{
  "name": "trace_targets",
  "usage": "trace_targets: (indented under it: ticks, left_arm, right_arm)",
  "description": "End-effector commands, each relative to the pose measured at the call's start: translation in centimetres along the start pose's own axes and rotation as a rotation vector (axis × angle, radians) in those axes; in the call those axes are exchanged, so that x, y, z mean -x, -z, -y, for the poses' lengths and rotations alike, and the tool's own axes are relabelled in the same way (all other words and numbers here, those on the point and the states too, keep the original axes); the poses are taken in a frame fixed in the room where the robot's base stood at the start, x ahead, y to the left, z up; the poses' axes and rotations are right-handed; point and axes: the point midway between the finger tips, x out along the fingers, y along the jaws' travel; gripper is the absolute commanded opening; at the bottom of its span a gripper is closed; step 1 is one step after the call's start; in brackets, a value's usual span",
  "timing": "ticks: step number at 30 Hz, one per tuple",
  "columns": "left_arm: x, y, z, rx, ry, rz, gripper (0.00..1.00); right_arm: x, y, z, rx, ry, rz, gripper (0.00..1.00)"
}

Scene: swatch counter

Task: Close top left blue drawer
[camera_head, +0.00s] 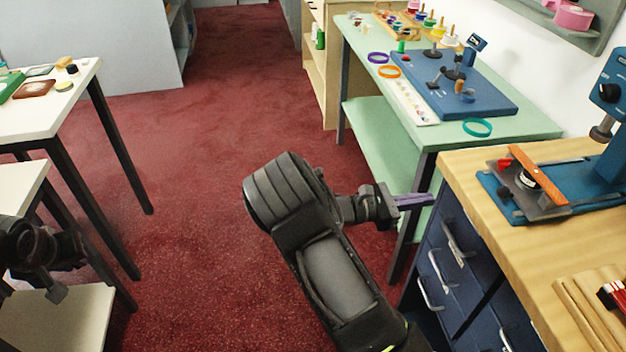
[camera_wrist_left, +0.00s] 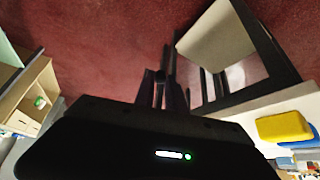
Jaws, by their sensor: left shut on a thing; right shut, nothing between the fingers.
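The dark blue drawer cabinet (camera_head: 480,308) stands under the wooden bench at the right of the head view. Its top left drawer (camera_head: 462,228) has a silver handle (camera_head: 457,247) and looks about flush with the front; a small gap cannot be ruled out. My right gripper (camera_head: 412,201) is shut and empty, its purplish fingers pointing right, left of that drawer in the picture; contact is not visible. My left gripper (camera_head: 54,292) is at the far left edge by the white tables, also seen in the wrist view (camera_wrist_left: 162,82). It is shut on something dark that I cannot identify.
The wooden benchtop (camera_head: 470,175) overhangs the drawers and carries a blue press. A green table (camera_head: 530,125) stands behind it. White tables (camera_head: 40,125) with dark legs stand close to my left arm. Red carpet (camera_head: 190,220) between is clear.

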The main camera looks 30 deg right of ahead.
Motion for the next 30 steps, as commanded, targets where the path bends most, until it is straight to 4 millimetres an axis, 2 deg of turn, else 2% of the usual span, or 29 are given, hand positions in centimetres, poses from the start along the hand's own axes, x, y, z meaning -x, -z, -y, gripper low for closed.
trace_targets:
  ticks: [1,6,12,18,30]
  left_arm:
    - [0.0,0.0,0.0,0.0,0.0,0.0,0.0]
    - [-0.1,-0.1,0.0,0.0,0.0,0.0,0.0]
    - [-0.1,0.0,0.0,0.0,0.0,0.0,0.0]
    - [-0.1,0.0,0.0,0.0,0.0,0.0,0.0]
    - [-0.1,0.0,0.0,0.0,0.0,0.0,0.0]
  right_arm:
    - [1.3,0.0,-0.1,-0.001,-0.004,-0.002,0.0]
    - [5.3,0.1,-0.1,-0.002,-0.004,-0.003,0.0]
    - [8.9,0.0,-0.1,-0.001,-0.005,0.0,0.0]
    - [10.1,0.1,0.0,0.001,-0.002,-0.002,0.0]
    - [10.1,0.1,0.0,0.001,-0.001,-0.003,0.0]
